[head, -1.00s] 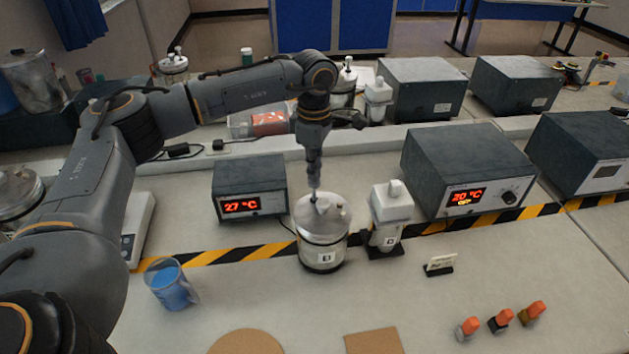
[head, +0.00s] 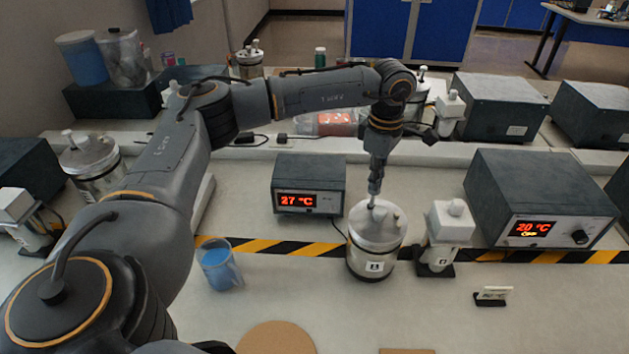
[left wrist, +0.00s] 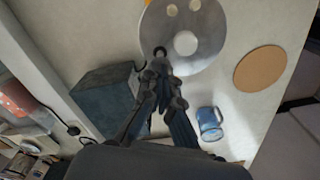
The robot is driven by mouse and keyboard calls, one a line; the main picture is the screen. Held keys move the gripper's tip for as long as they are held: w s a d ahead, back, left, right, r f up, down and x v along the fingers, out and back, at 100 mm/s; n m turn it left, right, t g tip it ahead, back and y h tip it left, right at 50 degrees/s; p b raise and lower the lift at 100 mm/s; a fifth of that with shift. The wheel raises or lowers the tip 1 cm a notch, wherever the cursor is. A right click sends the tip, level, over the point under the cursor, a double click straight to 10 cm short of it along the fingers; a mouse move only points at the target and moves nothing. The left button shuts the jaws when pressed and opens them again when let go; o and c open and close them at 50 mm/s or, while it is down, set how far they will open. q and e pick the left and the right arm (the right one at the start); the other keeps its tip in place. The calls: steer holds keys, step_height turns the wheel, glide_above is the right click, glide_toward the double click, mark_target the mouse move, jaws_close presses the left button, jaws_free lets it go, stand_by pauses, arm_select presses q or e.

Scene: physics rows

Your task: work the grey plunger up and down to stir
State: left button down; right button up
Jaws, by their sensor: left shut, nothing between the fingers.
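A silvery lidded vessel (head: 375,262) stands upright on the bench in the head view, beside a 27 °C box. Its round lid (left wrist: 209,38) fills the upper middle of the left wrist view, with a pale round stub in its centre. A small dark round piece (left wrist: 160,51) shows at the lid's edge, just past my fingertips; I cannot tell if it is the grey plunger's top. My left gripper (head: 372,203) points down over the lid and is shut and empty. It also shows in the left wrist view (left wrist: 161,66). Whether its tips touch anything is unclear. My right gripper is out of view.
The 27 °C box (head: 309,185) stands left of the vessel, and a white-topped device (head: 446,237) close on its right. A blue cup (head: 219,266) is at front left. A larger 20 °C box (head: 540,200) stands further right. Bench in front of the vessel is mostly clear.

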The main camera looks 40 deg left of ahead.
arm_select(q)
steer(key=shift+f, duration=0.15)
steer(key=shift+f+b, duration=1.25)
steer(key=shift+f, duration=0.45)
steer(key=shift+r, duration=0.1)
steer(key=shift+r+p, duration=1.15)
steer(key=shift+r, duration=0.65)
steer(key=shift+r+p, duration=1.6)
steer(key=shift+r, duration=0.95)
